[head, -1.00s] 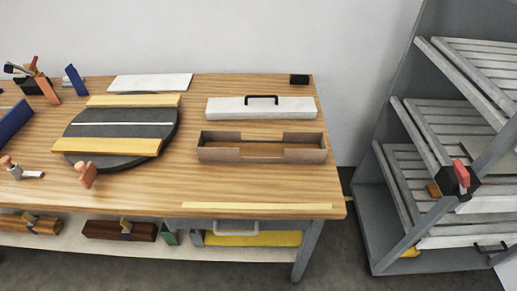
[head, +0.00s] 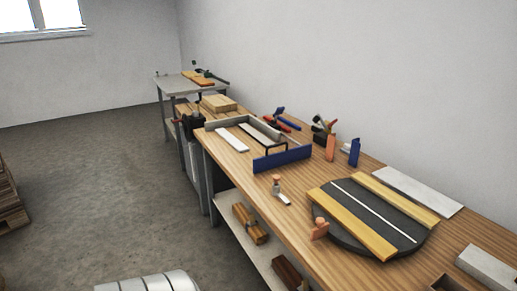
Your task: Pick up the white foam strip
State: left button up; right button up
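Several white pieces show on the long wooden workbench (head: 290,215), and I cannot tell which is the foam strip. A short flat white strip (head: 231,139) lies beside a grey-walled frame at the bench's far end. A thin white strip or line (head: 373,209) runs across the dark round turntable (head: 345,236), between two yellow boards. A wide flat white panel (head: 418,191) lies along the wall side. Neither of my grippers is in view.
A blue upright board (head: 282,159) stands at the frame's near end. An orange block (head: 331,148) and a blue block (head: 354,153) stand near the wall. A grey side table (head: 185,86) is beyond. Open floor (head: 90,190) lies left of the bench.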

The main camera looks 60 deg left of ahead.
aim_at(237, 144)
jog(key=u, duration=2.1)
jog(key=i+z, duration=0.1)
jog(key=z, duration=0.25)
jog(key=i+j+z, duration=0.1)
jog(key=z, duration=0.3)
jog(key=i+j+z, duration=0.25)
jog(key=j, duration=0.35)
jog(key=i+j+z, duration=0.1)
jog(key=i+j, duration=0.15)
jog(key=i+j+z, duration=0.15)
jog(key=j, duration=0.25)
jog(key=i+j+z, duration=0.1)
jog(key=j, duration=0.25)
jog(key=i+j+z, duration=0.1)
jog(key=j, duration=0.25)
